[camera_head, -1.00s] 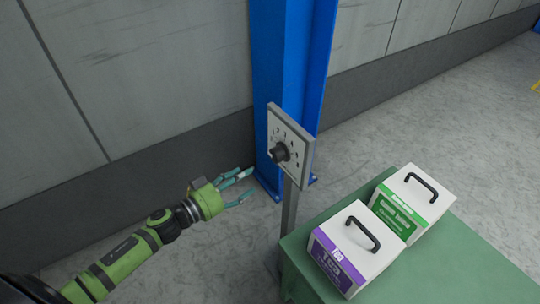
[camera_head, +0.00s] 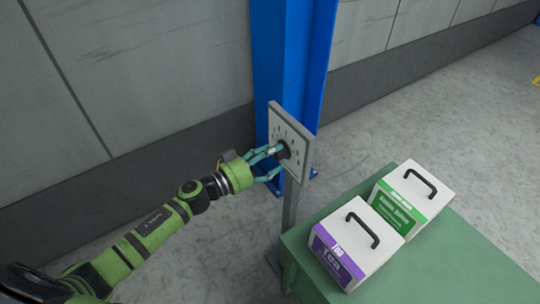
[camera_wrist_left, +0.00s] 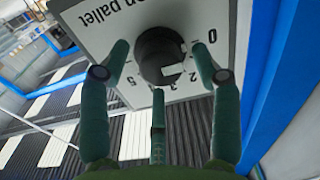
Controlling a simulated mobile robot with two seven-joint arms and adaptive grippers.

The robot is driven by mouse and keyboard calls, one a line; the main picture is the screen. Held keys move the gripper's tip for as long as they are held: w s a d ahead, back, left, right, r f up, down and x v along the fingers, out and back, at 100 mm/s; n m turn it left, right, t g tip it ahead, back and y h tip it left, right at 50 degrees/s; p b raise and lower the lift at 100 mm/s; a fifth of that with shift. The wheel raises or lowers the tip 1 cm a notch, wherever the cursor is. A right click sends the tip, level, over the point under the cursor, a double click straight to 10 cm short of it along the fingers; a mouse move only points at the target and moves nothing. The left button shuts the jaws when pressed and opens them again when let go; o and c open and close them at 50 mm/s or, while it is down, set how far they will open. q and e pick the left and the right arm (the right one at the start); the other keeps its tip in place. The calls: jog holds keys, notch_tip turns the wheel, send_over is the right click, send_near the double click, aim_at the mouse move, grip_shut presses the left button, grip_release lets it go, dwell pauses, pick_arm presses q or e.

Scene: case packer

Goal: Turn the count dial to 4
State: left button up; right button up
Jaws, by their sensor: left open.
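The count dial is a black round knob (camera_head: 283,150) on a pale square panel (camera_head: 300,152) carried by a grey post. In the left wrist view the knob (camera_wrist_left: 160,54) sits among printed numbers, with 0, 3 and 5 readable and others hidden by fingers. A white mark on the knob shows at its lower right. My left gripper (camera_head: 275,162) is open, its teal fingers spread around the knob. In the wrist view its fingertips (camera_wrist_left: 162,62) stand on either side of the knob, with a third finger below; contact cannot be told. My right gripper is not in view.
A blue column (camera_head: 290,60) stands right behind the panel. A green table (camera_head: 430,265) at the right holds a purple-labelled box (camera_head: 355,245) and a green-labelled box (camera_head: 412,195), both with black handles. The floor left of the post is clear.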

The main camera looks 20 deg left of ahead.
pick_arm(q)
jog(key=c, duration=1.1)
jog(key=shift+c, duration=0.2)
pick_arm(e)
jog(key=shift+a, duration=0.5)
